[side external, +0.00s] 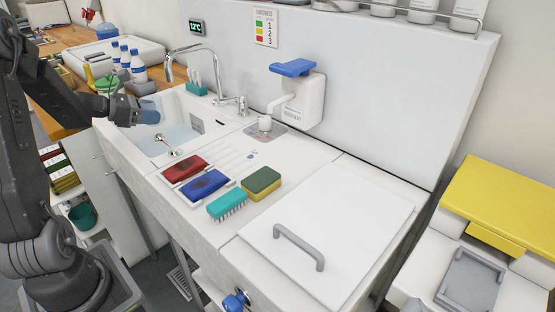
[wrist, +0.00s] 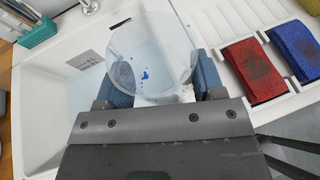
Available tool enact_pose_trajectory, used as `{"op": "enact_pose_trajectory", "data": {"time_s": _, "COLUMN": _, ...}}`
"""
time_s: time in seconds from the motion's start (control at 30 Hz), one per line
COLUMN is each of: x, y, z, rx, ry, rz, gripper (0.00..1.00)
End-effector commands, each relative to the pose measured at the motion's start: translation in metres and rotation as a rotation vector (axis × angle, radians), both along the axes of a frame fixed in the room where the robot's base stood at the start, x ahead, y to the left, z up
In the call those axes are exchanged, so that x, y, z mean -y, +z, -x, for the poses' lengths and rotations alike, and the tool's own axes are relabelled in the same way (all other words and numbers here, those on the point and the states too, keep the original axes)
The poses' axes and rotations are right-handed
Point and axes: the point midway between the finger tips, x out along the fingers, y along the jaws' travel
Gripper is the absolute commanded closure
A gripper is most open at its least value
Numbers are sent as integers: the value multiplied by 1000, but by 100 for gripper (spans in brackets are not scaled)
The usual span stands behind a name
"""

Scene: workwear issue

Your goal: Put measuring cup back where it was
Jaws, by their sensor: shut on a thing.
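A clear, see-through measuring cup (wrist: 150,48) shows in the wrist view between the two blue fingertips of my gripper (wrist: 166,82). My gripper is shut on it. Blue specks show on or through the cup. In the side view my gripper (side external: 138,114) is over the left part of the white sink (side external: 200,127). The cup cannot be made out clearly in that view. The sink holds pale blue water (side external: 177,137).
A red sponge (side external: 184,168) and a blue sponge (side external: 206,185) lie in trays right of the sink. A teal brush (side external: 227,204) and a yellow-green sponge (side external: 262,182) lie beside them. A tall faucet (side external: 204,49) and soap dispenser (side external: 303,100) stand behind. Bottles (side external: 137,68) stand left.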

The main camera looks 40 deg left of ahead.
Motion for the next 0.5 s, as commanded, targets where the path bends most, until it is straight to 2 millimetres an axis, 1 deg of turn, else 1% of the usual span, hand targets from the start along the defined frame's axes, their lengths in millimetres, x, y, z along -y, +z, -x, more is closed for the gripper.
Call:
{"op": "enact_pose_trajectory", "data": {"time_s": 0.03, "x": 0, "y": 9, "z": 0, "rx": 2, "ry": 0, "rz": -5, "gripper": 66}}
{"op": "enact_pose_trajectory", "data": {"time_s": 0.23, "x": 0, "y": 44, "z": 0, "rx": 3, "ry": 1, "rz": -7, "gripper": 66}}
{"op": "enact_pose_trajectory", "data": {"time_s": 0.37, "x": 18, "y": 40, "z": -21, "rx": 3, "ry": -92, "rz": 0, "gripper": 66}}
{"op": "enact_pose_trajectory", "data": {"time_s": 0.47, "x": 34, "y": 41, "z": -38, "rx": 7, "ry": -173, "rz": 0, "gripper": 66}}
{"op": "enact_pose_trajectory", "data": {"time_s": 0.5, "x": 43, "y": 41, "z": -46, "rx": 7, "ry": -210, "rz": -1, "gripper": 66}}
